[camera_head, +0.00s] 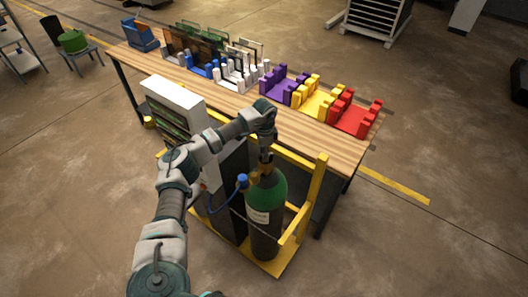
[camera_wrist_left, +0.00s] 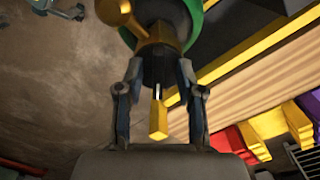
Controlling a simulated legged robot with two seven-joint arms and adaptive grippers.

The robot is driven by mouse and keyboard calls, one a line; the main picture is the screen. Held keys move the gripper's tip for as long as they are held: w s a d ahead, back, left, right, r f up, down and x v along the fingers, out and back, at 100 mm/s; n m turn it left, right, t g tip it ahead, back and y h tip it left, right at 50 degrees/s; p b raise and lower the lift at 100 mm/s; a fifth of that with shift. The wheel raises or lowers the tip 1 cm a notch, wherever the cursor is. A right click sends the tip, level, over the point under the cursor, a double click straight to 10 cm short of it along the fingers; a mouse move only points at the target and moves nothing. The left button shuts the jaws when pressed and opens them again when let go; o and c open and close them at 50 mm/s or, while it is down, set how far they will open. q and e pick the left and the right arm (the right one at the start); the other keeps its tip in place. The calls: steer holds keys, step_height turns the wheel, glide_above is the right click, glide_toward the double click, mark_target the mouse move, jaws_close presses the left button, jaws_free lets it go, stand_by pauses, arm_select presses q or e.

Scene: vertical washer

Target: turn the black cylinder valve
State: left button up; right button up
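The gas cylinder (camera_head: 262,232) is black with a green shoulder (camera_head: 270,190) and stands upright in a yellow-framed cart. My left gripper (camera_head: 266,150) points down at its top; arm and gripper partly hide the valve in the head view. In the left wrist view, the black valve knob (camera_wrist_left: 158,72) lies between the fingertips of my left gripper (camera_wrist_left: 159,68). Both fingers look closed in against its sides; exact contact is hard to see. A brass fitting (camera_wrist_left: 160,37) sits beyond the knob. My right gripper is not in view.
The yellow cart frame (camera_head: 317,185) rises right of the cylinder. A blue knob with a hose (camera_head: 242,181) sits at its left. A wooden workbench (camera_head: 345,142) behind holds purple, yellow and red racks (camera_head: 352,117). A white cabinet (camera_head: 175,105) stands left of the arm.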

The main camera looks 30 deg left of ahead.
arm_select(q)
steer(key=shift+d, duration=0.15)
jaws_close()
steer(key=m, duration=0.4)
steer(key=shift+a, duration=0.2)
steer(key=m, duration=0.4)
steer(key=shift+w+r+p, duration=0.1)
steer(key=shift+w+p, duration=0.1)
steer(key=shift+p, duration=0.15)
steer(key=m, duration=0.5)
steer(key=shift+w, duration=0.1)
steer(key=m, duration=0.4)
steer(key=shift+w+r+m, duration=0.1)
steer(key=shift+w+m, duration=0.05)
steer(key=shift+m, duration=0.15)
steer(key=shift+d, duration=0.1)
